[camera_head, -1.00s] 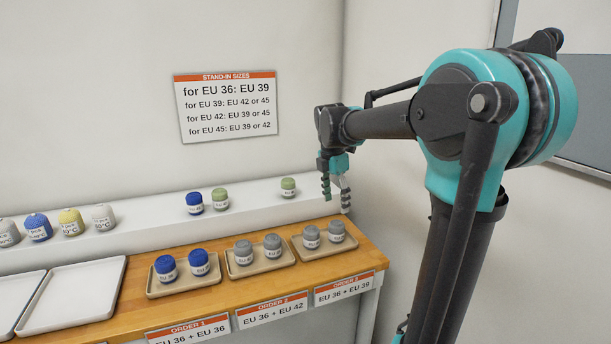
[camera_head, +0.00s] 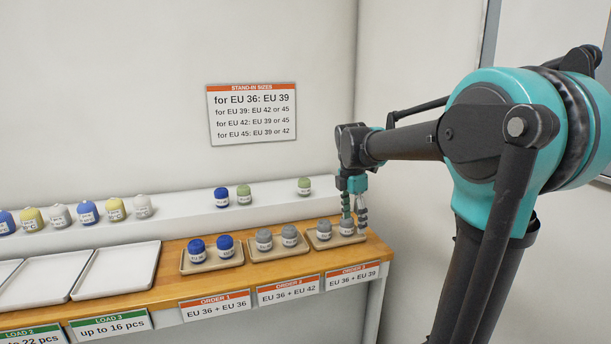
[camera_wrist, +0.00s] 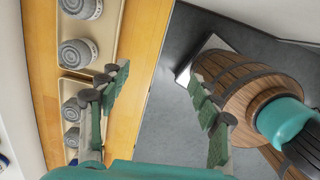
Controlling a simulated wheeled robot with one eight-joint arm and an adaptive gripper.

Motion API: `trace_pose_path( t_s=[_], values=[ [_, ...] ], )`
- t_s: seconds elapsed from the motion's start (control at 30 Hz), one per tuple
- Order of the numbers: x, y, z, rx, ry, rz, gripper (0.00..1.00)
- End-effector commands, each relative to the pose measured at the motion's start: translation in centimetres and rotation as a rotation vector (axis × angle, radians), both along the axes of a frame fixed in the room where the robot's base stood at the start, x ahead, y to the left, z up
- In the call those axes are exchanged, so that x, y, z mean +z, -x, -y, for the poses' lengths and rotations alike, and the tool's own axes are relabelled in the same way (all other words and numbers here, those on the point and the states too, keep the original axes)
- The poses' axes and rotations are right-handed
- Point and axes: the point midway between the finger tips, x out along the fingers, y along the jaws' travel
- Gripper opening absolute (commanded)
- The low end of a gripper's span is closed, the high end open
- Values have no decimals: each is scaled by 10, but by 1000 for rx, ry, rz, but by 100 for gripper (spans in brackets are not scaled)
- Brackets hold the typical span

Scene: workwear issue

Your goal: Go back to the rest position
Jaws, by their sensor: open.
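My gripper (camera_head: 354,230) is open, fingers pointing down, by the right end of the Order 3 tray (camera_head: 318,247). In the head view its fingers overlap the right grey roll (camera_head: 347,226) of that tray; the left grey roll (camera_head: 323,231) stands beside it. In the wrist view the gripper's fingers (camera_wrist: 155,88) are spread with nothing between them, over the wooden table's edge (camera_wrist: 140,75) and the grey floor. Grey rolls (camera_wrist: 76,53) stand in trays to the left there. I cannot tell whether a finger touches anything.
The Order 2 tray (camera_head: 283,252) holds two grey rolls and the Order 1 tray (camera_head: 212,268) two blue ones. Empty white trays (camera_head: 118,270) lie further left. A white ledge (camera_head: 170,222) behind carries several coloured rolls. A wall stands close behind.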

Motion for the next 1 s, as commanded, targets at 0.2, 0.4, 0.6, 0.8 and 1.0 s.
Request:
trace_pose_path(
  t_s=[0.2,0.4,0.6,0.8,1.0],
  values=[
    [-17,15,7,-154,-24,37,64],
    [-42,35,15,-375,-65,88,64],
    [-80,71,27,-728,-142,159,64],
    [-133,127,40,-1227,-275,240,64],
    [-176,178,47,-1653,-410,282,64]
  ],
)
